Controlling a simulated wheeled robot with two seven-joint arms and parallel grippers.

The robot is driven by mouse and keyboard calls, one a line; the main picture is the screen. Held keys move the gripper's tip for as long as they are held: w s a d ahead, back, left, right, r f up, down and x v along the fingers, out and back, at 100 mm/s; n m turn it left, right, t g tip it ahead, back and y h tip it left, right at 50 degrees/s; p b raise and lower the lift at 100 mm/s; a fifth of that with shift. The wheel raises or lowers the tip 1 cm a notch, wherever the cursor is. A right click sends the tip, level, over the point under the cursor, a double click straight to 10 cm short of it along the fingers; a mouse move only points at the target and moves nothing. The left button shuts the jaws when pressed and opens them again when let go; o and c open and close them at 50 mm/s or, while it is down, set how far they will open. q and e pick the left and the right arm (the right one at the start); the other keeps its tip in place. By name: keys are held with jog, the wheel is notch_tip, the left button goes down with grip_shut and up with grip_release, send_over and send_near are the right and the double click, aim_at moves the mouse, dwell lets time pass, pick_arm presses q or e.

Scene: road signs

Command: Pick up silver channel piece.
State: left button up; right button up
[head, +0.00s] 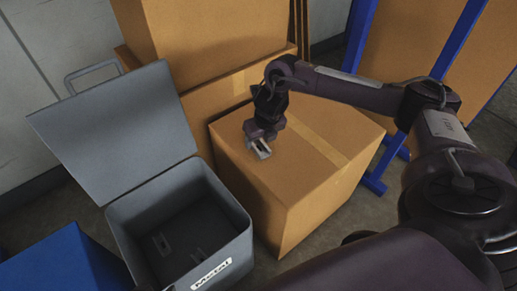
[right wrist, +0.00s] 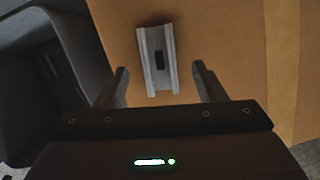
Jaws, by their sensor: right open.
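The silver channel piece (right wrist: 149,60) lies on top of a cardboard box in the right wrist view, slightly tilted, with a dark slot in its middle. In the head view the channel piece (head: 259,149) is partly hidden by the gripper. My right gripper (right wrist: 160,84) is open, with one finger on each side of the near end of the piece and apart from it. In the head view my right gripper (head: 262,143) is over the box's left part, above the piece. My left gripper is not in view.
The cardboard box (head: 315,190) has a tape strip on its top. A grey bin (head: 228,250) labelled "Metal" stands open to its left, with small pieces inside. A blue bin (head: 62,265) is at the lower left. More boxes (head: 210,40) are stacked behind, beside a blue rack (head: 445,75).

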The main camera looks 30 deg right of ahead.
aim_at(259, 147)
jog(key=x, duration=0.2)
jog(key=shift+w+f, duration=0.15)
jog(key=shift+f, duration=0.25)
jog(key=c, duration=1.1)
jog(key=shift+r, duration=0.15)
